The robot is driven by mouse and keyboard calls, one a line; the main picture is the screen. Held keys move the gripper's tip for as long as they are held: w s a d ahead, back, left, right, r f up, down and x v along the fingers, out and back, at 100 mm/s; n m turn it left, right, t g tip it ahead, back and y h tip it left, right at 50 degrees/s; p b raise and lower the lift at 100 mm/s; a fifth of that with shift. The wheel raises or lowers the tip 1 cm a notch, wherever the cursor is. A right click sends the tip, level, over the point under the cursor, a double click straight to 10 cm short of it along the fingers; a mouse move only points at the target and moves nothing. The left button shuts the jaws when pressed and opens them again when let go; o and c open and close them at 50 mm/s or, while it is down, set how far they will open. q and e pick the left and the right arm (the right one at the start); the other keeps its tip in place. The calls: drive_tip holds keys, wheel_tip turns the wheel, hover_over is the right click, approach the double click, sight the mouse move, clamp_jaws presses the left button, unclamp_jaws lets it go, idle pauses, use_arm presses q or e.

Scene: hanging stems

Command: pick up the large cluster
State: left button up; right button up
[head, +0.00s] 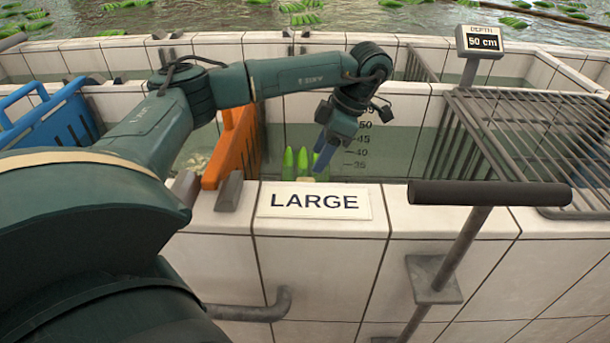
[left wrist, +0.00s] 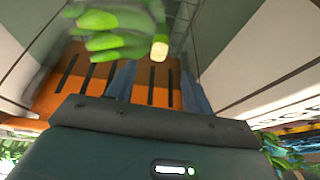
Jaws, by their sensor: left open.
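The large cluster (head: 303,160) shows in the head view as several upright bright green pods in the tank behind the wall labelled LARGE. Its lower part is hidden by that wall. In the left wrist view the green pods (left wrist: 112,28) lie at the upper left, with a pale cut stem end beside them. My left gripper (head: 323,158) points down at the right side of the pods. Its blue fingers (left wrist: 157,82) are open, and nothing is seen between them. The stem end appears beyond the fingertips. Whether a finger touches the cluster cannot be told. My right gripper is not in view.
An orange slotted divider (head: 235,148) stands left of the cluster, and a blue one (head: 50,118) stands farther left. The LARGE sign (head: 314,201) is on the front wall. A metal grate (head: 535,130) and a depth sign (head: 481,40) are at the right.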

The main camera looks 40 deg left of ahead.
sight(310, 175)
use_arm(q)
drive_tip(key=x, duration=0.7)
drive_tip(key=shift+w+f, duration=0.15)
drive_tip(key=shift+f, duration=0.05)
drive_tip(key=shift+c, duration=0.2)
clamp_jaws()
drive_tip(key=shift+r, duration=0.15)
